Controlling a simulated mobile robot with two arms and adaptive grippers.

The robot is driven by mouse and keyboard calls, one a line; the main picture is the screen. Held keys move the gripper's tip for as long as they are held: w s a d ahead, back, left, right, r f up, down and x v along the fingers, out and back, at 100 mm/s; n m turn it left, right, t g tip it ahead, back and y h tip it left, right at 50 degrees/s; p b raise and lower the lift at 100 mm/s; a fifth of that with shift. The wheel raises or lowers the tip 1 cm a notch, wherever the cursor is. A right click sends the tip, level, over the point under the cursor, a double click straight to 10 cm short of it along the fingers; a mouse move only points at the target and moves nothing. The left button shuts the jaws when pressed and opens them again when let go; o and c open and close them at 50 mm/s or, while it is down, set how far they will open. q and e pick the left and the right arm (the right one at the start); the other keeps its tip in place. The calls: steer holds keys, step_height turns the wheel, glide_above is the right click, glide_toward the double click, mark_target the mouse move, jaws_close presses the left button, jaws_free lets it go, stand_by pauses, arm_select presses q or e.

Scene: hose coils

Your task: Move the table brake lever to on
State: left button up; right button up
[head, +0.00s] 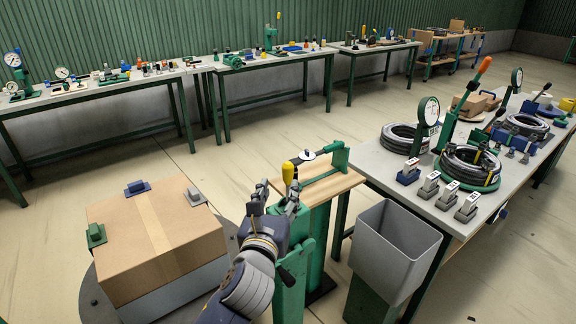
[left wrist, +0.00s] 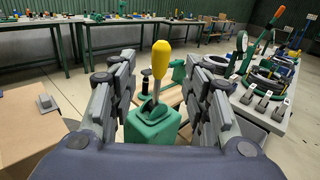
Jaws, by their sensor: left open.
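The lever with a yellow knob (head: 288,173) stands up from a green pedestal (head: 290,296) in the middle of the head view. In the left wrist view, the yellow knob (left wrist: 161,60) sits on a thin metal rod above a green housing (left wrist: 152,128). My left gripper (head: 278,197) is open at the top of the pedestal. In the left wrist view its two fingers stand on either side of the lever, with clear gaps to the knob. No on or off marking is readable. My right gripper is not in view.
A cardboard box (head: 155,240) lies on a round turntable (head: 88,297) at the left. A wooden-topped stand (head: 330,187) with a green fixture is just behind the lever. A grey bin (head: 392,250) and a bench with hose coils (head: 480,168) stand at the right.

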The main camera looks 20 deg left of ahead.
mark_target(287, 168)
arm_select(q)
steer(key=shift+m, duration=0.3)
steer(key=w, duration=0.3)
steer(key=w+p, duration=0.1)
steer(key=w, duration=0.2)
steer(key=w+a+p, duration=0.1)
steer(key=w, duration=0.3)
steer(key=shift+r, duration=0.35)
steer(key=shift+w+a, duration=0.1)
steer(key=shift+w, duration=0.4)
steer(key=shift+c, duration=1.1)
steer(key=shift+f, duration=0.1)
jaws_close()
